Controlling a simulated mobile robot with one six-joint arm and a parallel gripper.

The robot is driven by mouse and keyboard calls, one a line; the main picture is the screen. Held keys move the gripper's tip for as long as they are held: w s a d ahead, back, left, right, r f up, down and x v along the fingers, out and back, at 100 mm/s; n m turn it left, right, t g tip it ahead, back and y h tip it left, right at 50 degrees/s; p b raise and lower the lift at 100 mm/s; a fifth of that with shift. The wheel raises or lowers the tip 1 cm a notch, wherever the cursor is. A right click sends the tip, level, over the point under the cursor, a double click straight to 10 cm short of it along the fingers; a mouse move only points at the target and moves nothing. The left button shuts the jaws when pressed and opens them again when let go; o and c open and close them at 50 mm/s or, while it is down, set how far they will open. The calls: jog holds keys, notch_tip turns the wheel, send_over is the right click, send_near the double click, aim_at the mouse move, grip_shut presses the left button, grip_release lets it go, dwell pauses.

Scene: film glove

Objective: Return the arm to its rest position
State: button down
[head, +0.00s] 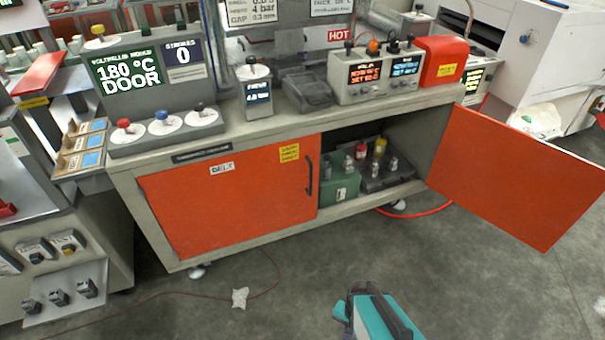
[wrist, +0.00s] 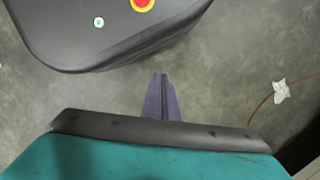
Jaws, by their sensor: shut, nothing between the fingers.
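My gripper (wrist: 163,80) shows in the wrist view as two dark fingers closed together, with nothing between them. It points over the bare grey floor, close to a dark rounded body of my own at the top of that view. In the head view part of my teal and black arm (head: 378,315) shows at the bottom, right of the middle. The fingers cannot be made out there. The gripper is apart from the bench (head: 240,132) and touches nothing that I can see.
The bench's right orange door (head: 515,175) stands wide open into the room; its left door (head: 230,195) is shut. A green box (head: 338,186) is inside. A crumpled white scrap (head: 240,297) and a thin red cable lie on the floor. The floor between bench and arm is otherwise clear.

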jog(key=s+d+r+n+g+h, duration=0.1)
jog(key=s+d+r+n+g, duration=0.1)
jog(key=s+n, duration=0.3)
jog(key=shift+s+r+n+g, duration=0.3)
jog(key=shift+s+n, duration=0.1)
jog(key=shift+n, duration=0.4)
jog(key=shift+d, duration=0.1)
